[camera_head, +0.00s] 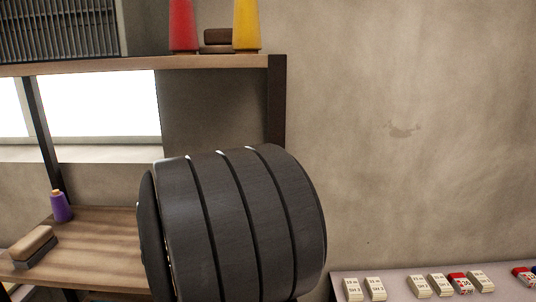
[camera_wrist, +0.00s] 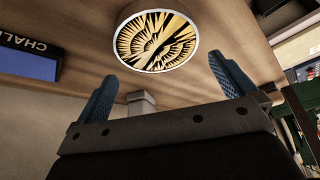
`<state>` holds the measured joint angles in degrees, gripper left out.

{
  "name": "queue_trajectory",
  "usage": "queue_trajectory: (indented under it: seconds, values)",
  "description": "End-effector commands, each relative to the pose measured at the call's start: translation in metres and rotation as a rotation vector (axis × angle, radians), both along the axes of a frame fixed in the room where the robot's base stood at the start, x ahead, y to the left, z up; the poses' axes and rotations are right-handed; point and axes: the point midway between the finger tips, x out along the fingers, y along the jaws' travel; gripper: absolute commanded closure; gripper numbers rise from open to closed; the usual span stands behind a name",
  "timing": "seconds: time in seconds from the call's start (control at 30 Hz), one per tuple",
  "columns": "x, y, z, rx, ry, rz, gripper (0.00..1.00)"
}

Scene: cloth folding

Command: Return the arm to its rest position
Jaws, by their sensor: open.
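My gripper (camera_wrist: 160,88) shows in the wrist view with two blue ribbed fingers spread wide apart. Nothing is between the fingers. A large dark grey ribbed cylinder (camera_head: 240,225) fills the lower middle of the head view and looks like part of my own arm. The gripper itself does not show in the head view. No cloth is visible in either view.
A wooden shelf (camera_head: 140,64) holds a red cone (camera_head: 183,25) and a yellow cone (camera_head: 246,25). A lower wooden surface (camera_head: 100,230) bears a purple spool (camera_head: 60,206) and a brush (camera_head: 35,246). Several small boxes (camera_head: 420,286) lie at right. A round patterned lamp (camera_wrist: 157,40) shows beyond the fingers.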

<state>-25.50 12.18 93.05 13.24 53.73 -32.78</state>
Motion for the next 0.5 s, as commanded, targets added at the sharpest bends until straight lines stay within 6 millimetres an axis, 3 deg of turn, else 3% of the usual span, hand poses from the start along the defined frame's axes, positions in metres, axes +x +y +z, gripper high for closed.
queue_trajectory:
  seconds: [0.17,0.37,0.5]
  values:
    - [0.0,0.0,-0.009,0.0,0.003,0.001,0.0]
    - [-0.001,-0.001,-0.042,-0.003,0.005,0.0,0.0]
    - [-0.006,-0.01,-0.009,0.003,-0.006,-0.001,0.0]
